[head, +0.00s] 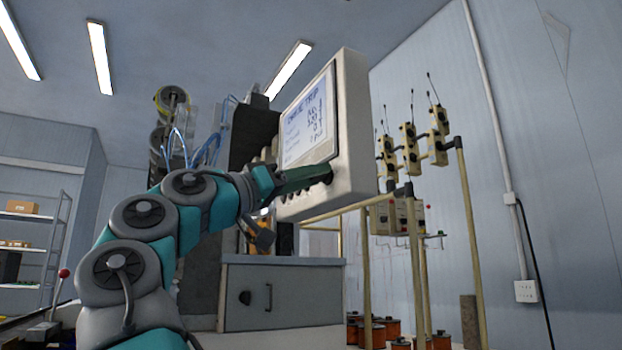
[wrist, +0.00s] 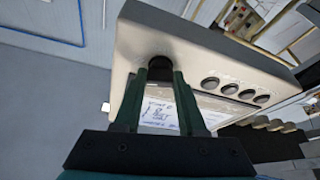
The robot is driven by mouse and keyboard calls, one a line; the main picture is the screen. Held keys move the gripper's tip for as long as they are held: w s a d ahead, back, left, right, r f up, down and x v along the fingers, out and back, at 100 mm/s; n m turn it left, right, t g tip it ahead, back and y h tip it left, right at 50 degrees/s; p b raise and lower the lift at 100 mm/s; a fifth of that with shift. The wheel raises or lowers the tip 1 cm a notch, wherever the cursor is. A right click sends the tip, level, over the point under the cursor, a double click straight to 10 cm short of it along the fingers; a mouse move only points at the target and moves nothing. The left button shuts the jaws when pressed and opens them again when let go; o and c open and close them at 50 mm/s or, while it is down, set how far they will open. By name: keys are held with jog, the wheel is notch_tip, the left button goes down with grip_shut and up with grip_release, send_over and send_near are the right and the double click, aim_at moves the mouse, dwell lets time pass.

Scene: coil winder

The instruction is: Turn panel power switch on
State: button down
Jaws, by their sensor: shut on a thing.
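The control panel (head: 355,125) is a cream box with a lit screen (head: 307,115), held up in the middle of the head view. In the wrist view the panel (wrist: 140,40) shows a black round knob (wrist: 160,68) at its left and a row of dark round buttons (wrist: 228,88) to the right of it. My gripper (head: 325,175) reaches the panel's lower front edge. In the wrist view my gripper (wrist: 160,78) has its two green fingers on either side of the black knob, shut on it. The knob's markings are hidden. The screen text is too small to read fully.
A grey cabinet (head: 283,297) stands below the panel. To the right is a cream post frame (head: 470,230) with several tensioner units, and orange spools (head: 378,335) stand at its foot. Shelves (head: 35,235) stand far left.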

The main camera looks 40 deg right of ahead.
jog(key=shift+w+m+g+p, duration=0.1)
jog(key=shift+m+g+p, duration=0.45)
jog(key=shift+m, duration=0.75)
jog(key=shift+m+g+p, duration=0.3)
jog(key=shift+m+g, duration=0.45)
jog(key=shift+m, duration=0.35)
jog(key=shift+c, duration=2.4)
grip_release()
jog(key=shift+a, duration=0.1)
jog(key=v, duration=0.7)
jog(key=shift+a, duration=0.3)
jog(key=shift+w+f, duration=0.1)
